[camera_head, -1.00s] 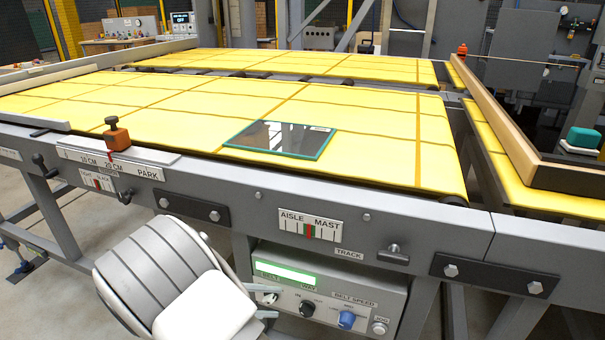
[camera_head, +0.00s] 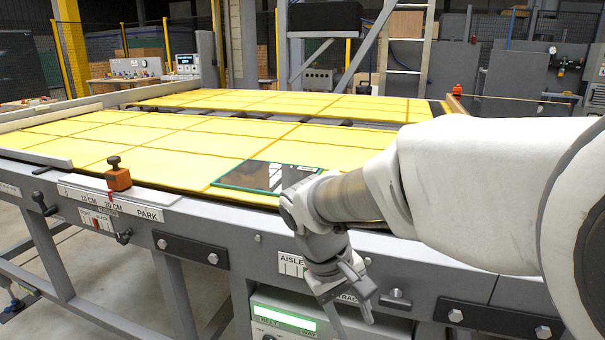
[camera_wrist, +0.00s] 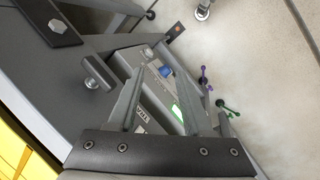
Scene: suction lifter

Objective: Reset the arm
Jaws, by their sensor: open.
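My white arm enters from the right in the head view. My gripper (camera_head: 351,308) points down in front of the table's front rail, its two fingers apart and nothing seen between them. In the wrist view, my gripper (camera_wrist: 157,82) shows both fingers spread, with the control box (camera_wrist: 165,72) beyond and below them. In the head view that control box (camera_head: 283,304), with a lit green display, hangs under the rail, partly hidden by my gripper. The AISLE label (camera_head: 291,263) is partly covered by my wrist.
A dark pane with a green edge (camera_head: 262,176) lies on the yellow belt (camera_head: 160,160), its right end behind my arm. A T-handle (camera_wrist: 97,72) sticks out from the rail. Open floor (camera_wrist: 255,70) lies in front.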

